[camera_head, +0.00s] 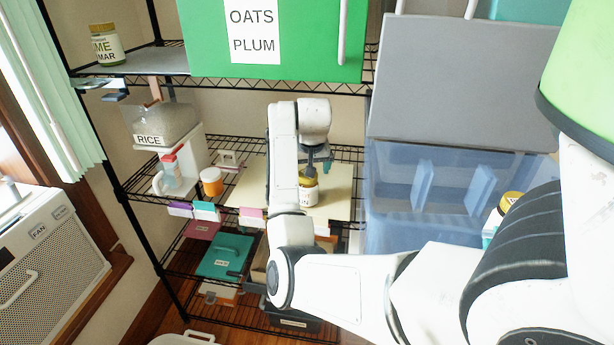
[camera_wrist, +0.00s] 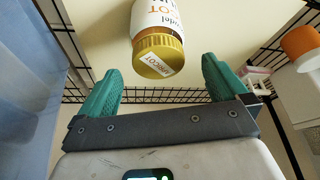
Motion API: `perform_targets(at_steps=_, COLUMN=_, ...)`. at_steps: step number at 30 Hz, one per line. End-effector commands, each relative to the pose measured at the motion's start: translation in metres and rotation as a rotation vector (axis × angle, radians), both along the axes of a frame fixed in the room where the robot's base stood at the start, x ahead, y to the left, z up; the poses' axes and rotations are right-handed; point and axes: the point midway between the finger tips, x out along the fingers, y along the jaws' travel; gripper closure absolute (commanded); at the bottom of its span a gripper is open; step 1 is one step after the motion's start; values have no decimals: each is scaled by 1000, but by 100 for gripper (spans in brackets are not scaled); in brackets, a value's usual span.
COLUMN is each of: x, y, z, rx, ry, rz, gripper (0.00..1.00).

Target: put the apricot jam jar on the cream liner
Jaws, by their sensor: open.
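The apricot jam jar (camera_head: 308,193) has a gold lid and a pale label. In the head view it stands on the cream liner (camera_head: 335,185) of the middle wire shelf, partly hidden by my arm. In the wrist view the jar (camera_wrist: 157,30) shows its gold lid, with a small apricot label, against the cream liner (camera_wrist: 100,25); its far end is cut off by the frame. My gripper (camera_head: 318,158) is just above the jar. Its green fingers (camera_wrist: 163,82) are open and apart, one to each side near the lid, with nothing between them that I see held.
Blue clear bins (camera_head: 400,185) stand to the right.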

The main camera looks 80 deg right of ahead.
Motion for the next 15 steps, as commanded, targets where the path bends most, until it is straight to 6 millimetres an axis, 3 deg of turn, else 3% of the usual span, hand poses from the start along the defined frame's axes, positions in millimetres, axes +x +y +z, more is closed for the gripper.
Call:
perform_targets(at_steps=6, x=3, y=-10, z=-32, rx=4, ry=4, rz=-1, gripper=0)
perform_targets(at_steps=15, x=6, y=-15, z=-46, rx=2, ry=0, rz=-1, gripper=0)
